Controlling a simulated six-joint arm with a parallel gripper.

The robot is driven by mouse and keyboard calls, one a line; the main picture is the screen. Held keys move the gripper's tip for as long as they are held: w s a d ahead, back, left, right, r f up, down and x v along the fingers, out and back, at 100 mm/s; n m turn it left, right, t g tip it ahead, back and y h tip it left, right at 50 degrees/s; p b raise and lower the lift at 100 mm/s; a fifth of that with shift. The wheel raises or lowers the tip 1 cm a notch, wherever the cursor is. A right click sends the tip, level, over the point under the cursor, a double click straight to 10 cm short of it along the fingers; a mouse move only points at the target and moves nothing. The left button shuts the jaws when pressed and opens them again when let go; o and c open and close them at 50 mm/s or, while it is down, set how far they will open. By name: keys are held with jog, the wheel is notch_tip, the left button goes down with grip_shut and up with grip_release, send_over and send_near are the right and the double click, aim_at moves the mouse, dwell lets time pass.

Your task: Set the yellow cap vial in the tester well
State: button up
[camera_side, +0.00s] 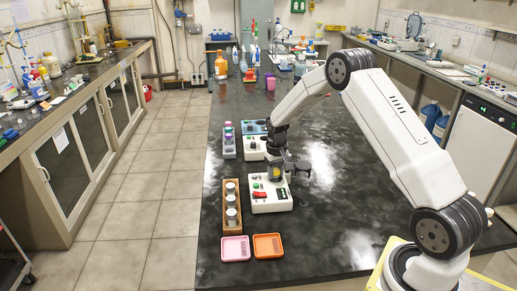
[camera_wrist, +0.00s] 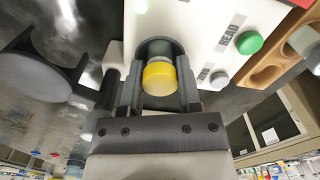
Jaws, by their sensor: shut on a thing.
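The yellow cap vial (camera_wrist: 159,78) sits between the two fingers of my gripper (camera_wrist: 160,62) in the wrist view, its yellow cap facing the camera. My gripper (camera_side: 277,172) is shut on it. In the side view the gripper is over the back part of the white tester (camera_side: 270,204), and a bit of yellow shows there. The tester's white face (camera_wrist: 200,30) with a green READ button lies close beyond the fingers in the wrist view. The well and the vial's lower end are hidden, so I cannot tell how deep the vial sits.
A wooden rack (camera_side: 233,233) with silver-topped containers stands left of the tester. A pink tray (camera_side: 235,248) and an orange tray (camera_side: 268,246) lie in front. A grey vial rack (camera_side: 229,149) and a white device (camera_side: 252,148) stand behind. The black bench top (camera_side: 345,190) is clear at right.

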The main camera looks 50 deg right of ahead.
jog(key=o, duration=1.3)
jog(key=shift+r, duration=0.1)
jog(key=shift+r, duration=2.95)
jog(key=shift+s+a+r, duration=0.15)
jog(key=shift+a+r, duration=0.05)
jog(key=shift+a, duration=0.3)
jog(key=s+a+r+n+t, duration=0.2)
jog(key=s+a+n, duration=0.3)
jog(key=s+a, duration=1.4)
jog(key=shift+s+a+r+t, duration=0.3)
jog(key=shift+a+r, duration=0.2)
jog(key=shift+r, duration=0.2)
